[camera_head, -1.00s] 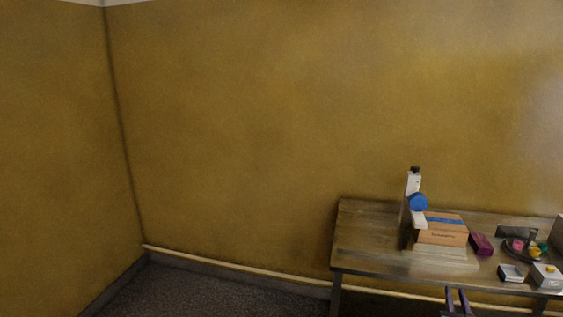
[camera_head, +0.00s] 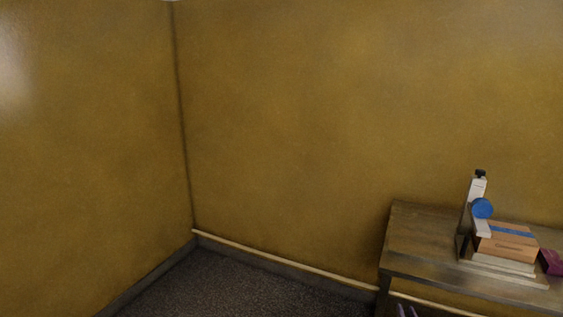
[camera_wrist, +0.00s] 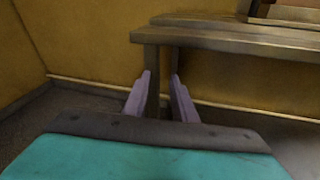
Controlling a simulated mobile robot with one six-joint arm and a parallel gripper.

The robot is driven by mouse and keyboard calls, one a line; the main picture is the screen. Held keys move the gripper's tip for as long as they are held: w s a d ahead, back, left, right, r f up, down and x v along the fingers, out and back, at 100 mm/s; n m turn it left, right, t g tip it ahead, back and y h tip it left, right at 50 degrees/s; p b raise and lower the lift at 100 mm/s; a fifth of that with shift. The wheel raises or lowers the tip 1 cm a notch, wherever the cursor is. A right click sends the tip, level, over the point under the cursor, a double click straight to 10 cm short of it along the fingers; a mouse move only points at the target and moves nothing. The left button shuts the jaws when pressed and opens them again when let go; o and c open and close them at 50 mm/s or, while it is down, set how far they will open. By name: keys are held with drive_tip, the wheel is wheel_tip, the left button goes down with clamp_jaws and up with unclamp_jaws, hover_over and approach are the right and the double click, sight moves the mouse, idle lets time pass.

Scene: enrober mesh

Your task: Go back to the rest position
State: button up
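My gripper (camera_wrist: 160,88) shows in the wrist view with two purple fingers standing apart and nothing between them. It points toward the table's leg and the wall, short of the table. In the head view only the tips of my gripper (camera_head: 406,311) show at the bottom edge, below the table's front edge. The rest of my arm is out of the head view.
A wooden table (camera_head: 425,245) stands at the right against a yellow-brown wall (camera_head: 300,120). On it are a cardboard box (camera_head: 507,243), a white upright device with a blue disc (camera_head: 482,208) and a purple block (camera_head: 551,262). Dark floor (camera_head: 250,285) left of the table is clear.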

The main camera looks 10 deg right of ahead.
drive_tip(key=s+a+f+m+g+y+b, duration=0.1)
drive_tip(key=s+a+f+m+g+b, duration=0.2)
drive_tip(key=a+f, duration=0.85)
drive_tip(key=a+f+m+g+y+b, duration=0.15)
drive_tip(key=a+f+m+g, duration=0.3)
drive_tip(key=a+f, duration=0.75)
drive_tip(key=s+a+f+m+g, duration=0.55)
drive_tip(key=s+f+m, duration=0.25)
drive_tip(key=s+f, duration=0.3)
drive_tip(key=s+a+m+g+y, duration=0.1)
drive_tip(key=s+a+m+g, duration=0.1)
drive_tip(key=s+m+g, duration=0.2)
drive_tip(key=s+a+r+m+g+y, duration=0.1)
drive_tip(key=s+a+m+g, duration=0.2)
drive_tip(key=s+m, duration=0.8)
drive_tip(key=s+g, duration=0.1)
drive_tip(key=s, duration=0.5)
drive_tip(key=shift+a+b, duration=0.15)
drive_tip(key=shift+b, duration=0.15)
drive_tip(key=shift+s+r+m, duration=0.1)
drive_tip(key=shift+m, duration=0.15)
